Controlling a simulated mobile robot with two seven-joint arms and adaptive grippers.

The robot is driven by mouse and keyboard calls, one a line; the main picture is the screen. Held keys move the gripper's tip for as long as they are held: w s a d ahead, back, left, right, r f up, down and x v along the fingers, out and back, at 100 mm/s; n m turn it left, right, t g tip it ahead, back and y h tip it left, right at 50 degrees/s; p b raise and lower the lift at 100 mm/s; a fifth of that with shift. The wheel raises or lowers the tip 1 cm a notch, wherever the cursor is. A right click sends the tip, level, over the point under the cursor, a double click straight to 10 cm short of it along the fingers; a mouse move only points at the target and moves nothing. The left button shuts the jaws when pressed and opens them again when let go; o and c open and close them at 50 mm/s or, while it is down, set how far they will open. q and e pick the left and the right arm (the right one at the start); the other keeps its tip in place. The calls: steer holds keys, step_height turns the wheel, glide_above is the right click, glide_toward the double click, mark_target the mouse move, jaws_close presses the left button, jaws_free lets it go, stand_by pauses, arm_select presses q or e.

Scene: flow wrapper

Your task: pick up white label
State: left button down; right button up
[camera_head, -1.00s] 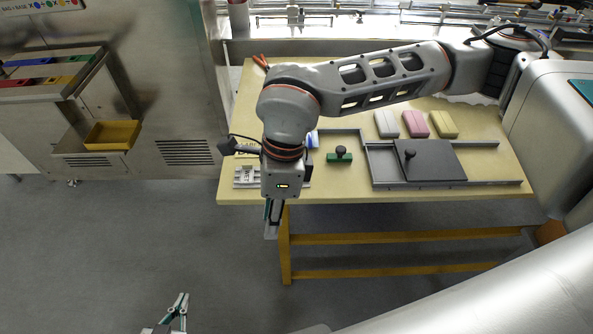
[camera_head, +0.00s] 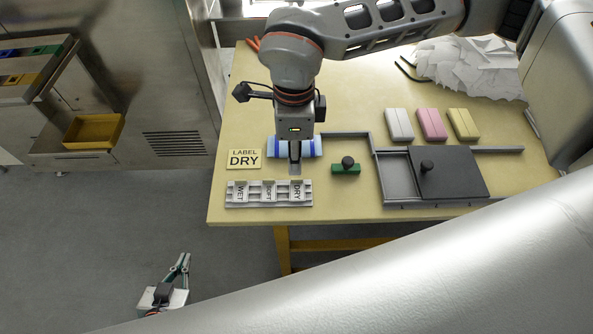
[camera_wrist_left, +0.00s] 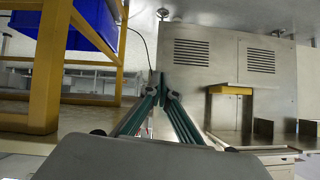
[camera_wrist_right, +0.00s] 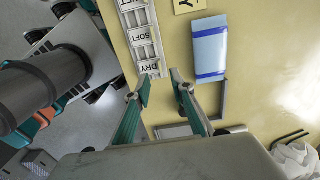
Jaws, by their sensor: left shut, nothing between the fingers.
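My right gripper (camera_head: 295,168) points down just behind the rack's DRY end, in front of a blue-and-white packet (camera_head: 272,147). In the right wrist view its fingers (camera_wrist_right: 161,82) are apart with nothing between them. My left gripper (camera_head: 184,256) is low off the table's left side, shut and empty.
A yellow LABEL DRY card (camera_head: 243,158) lies behind the rack. A green block with a black knob (camera_head: 346,168) and a dark sliding plate (camera_head: 455,175) are to the right. White, pink and yellow packs (camera_head: 431,124) lie behind them, near a crumpled white heap (camera_head: 470,70).

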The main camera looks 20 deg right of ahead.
mark_target(297, 182)
steer(key=shift+s+f, duration=0.2)
steer(key=shift+f, duration=0.2)
steer(key=f, duration=0.3)
steer(key=f+p, duration=0.1)
steer(key=f, duration=0.2)
steer(key=shift+w+d+f, duration=0.1)
steer(key=shift+d+f, duration=0.1)
steer(key=shift+f, duration=0.1)
steer(key=shift+c, duration=0.5)
jaws_close()
